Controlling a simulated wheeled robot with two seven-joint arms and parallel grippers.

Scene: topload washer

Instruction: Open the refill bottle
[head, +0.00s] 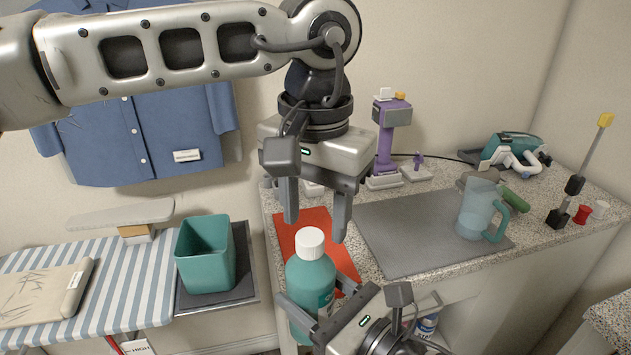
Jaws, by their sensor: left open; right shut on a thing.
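The cap is on the bottle. My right gripper (303,314) is shut around the lower body of the bottle, which hides part of its label. My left gripper (315,220) is open and empty, pointing down just above the cap, with its fingers to either side of it. Whether the fingers touch the cap cannot be told.
A red mat (300,223) lies behind the bottle, and a grey mat (400,240) with a clear teal-handled jug (477,208) lies to the right. A purple device (393,135) stands behind. A teal bin (205,255) and a striped ironing board (130,280) are at left.

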